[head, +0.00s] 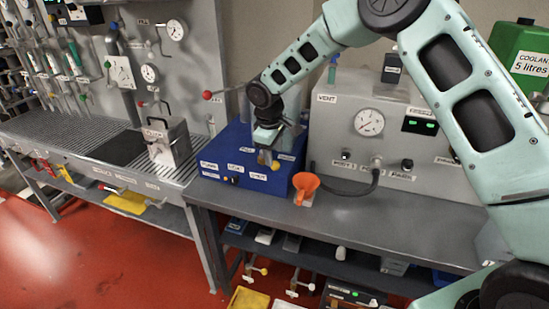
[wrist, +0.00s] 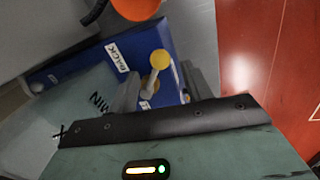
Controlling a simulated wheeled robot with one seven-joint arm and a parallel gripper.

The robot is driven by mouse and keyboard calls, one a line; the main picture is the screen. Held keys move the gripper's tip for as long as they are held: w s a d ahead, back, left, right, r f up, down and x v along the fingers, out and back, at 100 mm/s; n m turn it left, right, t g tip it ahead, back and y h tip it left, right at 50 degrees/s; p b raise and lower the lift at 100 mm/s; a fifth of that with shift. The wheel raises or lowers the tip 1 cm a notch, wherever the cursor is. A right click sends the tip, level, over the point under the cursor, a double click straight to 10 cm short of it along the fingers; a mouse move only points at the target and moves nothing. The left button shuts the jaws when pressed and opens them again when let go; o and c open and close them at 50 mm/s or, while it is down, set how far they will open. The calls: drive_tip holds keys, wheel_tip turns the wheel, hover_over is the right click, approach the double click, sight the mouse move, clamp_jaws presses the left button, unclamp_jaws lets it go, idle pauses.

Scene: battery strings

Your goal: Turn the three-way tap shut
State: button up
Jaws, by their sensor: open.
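The three-way tap is on the blue box (head: 241,178). Its pale lever (wrist: 151,84) with a round yellow end (wrist: 160,58) shows in the wrist view; the yellow also shows small in the head view (head: 263,158). My gripper (head: 266,149) is over the front of the blue box. In the wrist view my gripper (wrist: 160,73) is open, with one grey finger on each side of the lever. I cannot tell whether either finger touches it. The tap's body is partly hidden by my gripper. A label reading BACK is beside the tap.
An orange funnel (head: 305,184) stands just right of the blue box. A grey panel box (head: 377,140) with a gauge and a black hose is behind it. A grey box with a handle (head: 167,142) stands on the left bench. The bench front (head: 400,225) is clear.

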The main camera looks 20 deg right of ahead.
sight(275, 162)
drive_tip(key=shift+w+d+f+p, duration=0.1)
drive_tip(key=shift+f+p, duration=0.05)
drive_tip(key=shift+f, duration=0.6)
drive_tip(key=shift+w+d+f+p, duration=0.1)
drive_tip(key=shift+w+f+p, duration=0.1)
drive_tip(key=shift+f, duration=0.6)
drive_tip(key=shift+w+d+f+p, duration=0.1)
drive_tip(key=shift+f+p, duration=0.05)
drive_tip(key=shift+f, duration=0.6)
clamp_jaws()
